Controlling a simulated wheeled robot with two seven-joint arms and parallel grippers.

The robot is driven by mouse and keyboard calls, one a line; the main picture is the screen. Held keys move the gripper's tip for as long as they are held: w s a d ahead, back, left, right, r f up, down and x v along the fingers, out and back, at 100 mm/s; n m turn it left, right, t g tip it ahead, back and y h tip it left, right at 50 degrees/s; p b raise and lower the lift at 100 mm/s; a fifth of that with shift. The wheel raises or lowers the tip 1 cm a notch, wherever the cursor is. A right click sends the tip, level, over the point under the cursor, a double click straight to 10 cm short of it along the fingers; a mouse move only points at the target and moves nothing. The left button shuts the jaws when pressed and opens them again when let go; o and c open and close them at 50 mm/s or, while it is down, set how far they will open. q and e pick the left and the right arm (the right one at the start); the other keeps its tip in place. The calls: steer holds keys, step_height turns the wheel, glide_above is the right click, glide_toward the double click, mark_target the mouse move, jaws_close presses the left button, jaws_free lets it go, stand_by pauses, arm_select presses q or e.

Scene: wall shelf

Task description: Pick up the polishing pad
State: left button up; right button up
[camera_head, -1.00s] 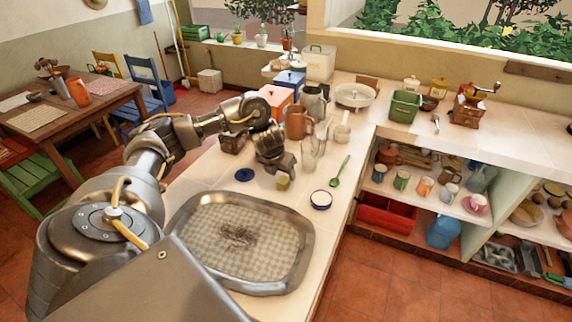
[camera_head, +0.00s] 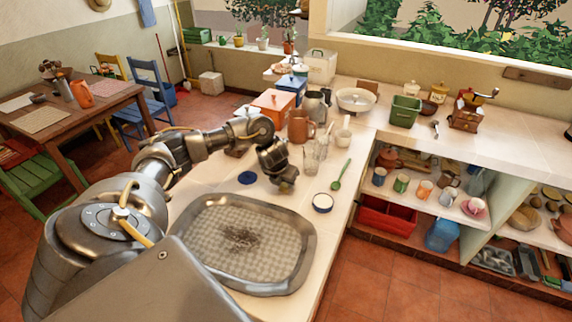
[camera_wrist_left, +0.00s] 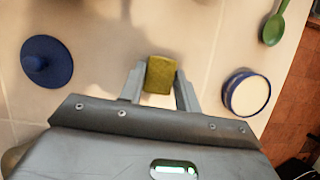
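The polishing pad appears to be the small yellow-green block in the left wrist view (camera_wrist_left: 160,75), lying on the pale counter. My left gripper (camera_wrist_left: 161,88) is open, with one finger on each side of the pad and narrow gaps. I cannot tell how far the fingertips reach down beside it. In the head view my left gripper (camera_head: 284,186) points down over the counter and mostly hides the pad. My right gripper is not in view.
A blue lid (camera_head: 247,177) lies left of the gripper, and a blue-rimmed white bowl (camera_head: 322,202) stands to its right. A green spoon (camera_head: 341,175) lies beyond the bowl. Glasses (camera_head: 311,160) stand behind, and a metal tray (camera_head: 300,270) lies in front.

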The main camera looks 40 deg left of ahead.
mark_target(285, 184)
arm_select(q)
steer(key=c, duration=0.4)
steer(key=shift+r, duration=0.1)
steer(key=shift+r+b, duration=0.35)
steer(key=shift+r, duration=0.05)
step_height(285, 184, up, 3)
steer(key=shift+s+d+f+b, duration=0.1)
steer(key=shift+b, duration=0.2)
steer(key=s+d+r+p, duration=0.2)
steer(key=s+r, duration=0.1)
steer(key=s+d+r+p, duration=0.2)
steer(key=s+d+r, duration=0.1)
steer(key=s, duration=0.1)
steer(key=s+d+r+p, duration=0.2)
steer(key=s+d+r, duration=0.1)
steer(key=s, duration=0.1)
steer(key=shift+d+r, duration=0.1)
steer(key=shift+r, duration=0.05)
